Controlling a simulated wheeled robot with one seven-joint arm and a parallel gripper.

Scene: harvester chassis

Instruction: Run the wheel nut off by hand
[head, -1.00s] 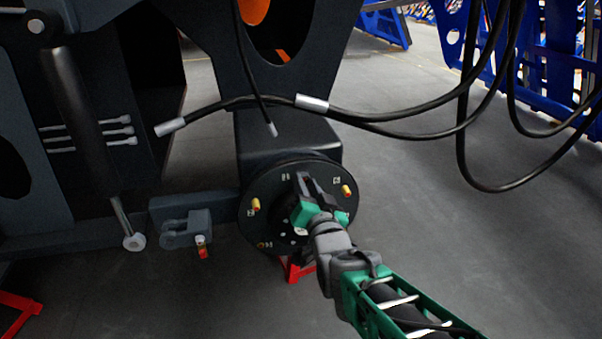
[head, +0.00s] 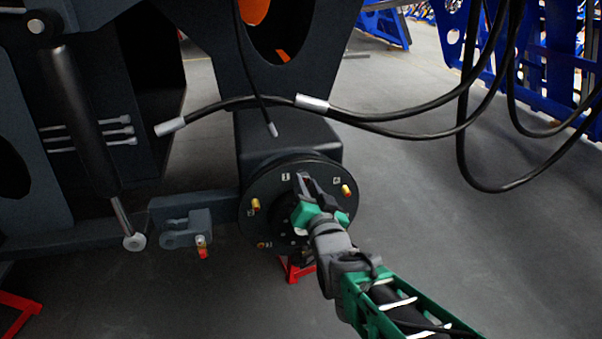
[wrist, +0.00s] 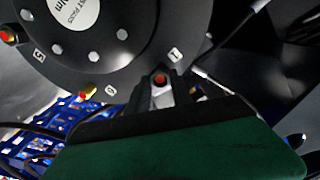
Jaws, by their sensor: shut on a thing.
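The round dark wheel hub (head: 262,180) faces me at the lower end of the chassis leg. It also fills the top of the wrist view (wrist: 85,65), with numbers 5, 6 and 1 by its rim. My gripper (head: 302,181) reaches the hub's upper face from the lower right. In the wrist view its two dark fingers (wrist: 160,82) are shut around the wheel nut (wrist: 155,95) beside number 1. A red stud end shows between the fingertips. In the head view my fingers hide the nut. Other brass-coloured studs (head: 346,190) stand bare around the hub, some with red ends.
Black hoses (head: 400,133) hang above and to the right of the hub. A grey bracket (head: 185,228) sticks out at its left, and a red stand (head: 292,269) is below it. Blue racks (head: 565,60) stand at the back right. The floor on the right is clear.

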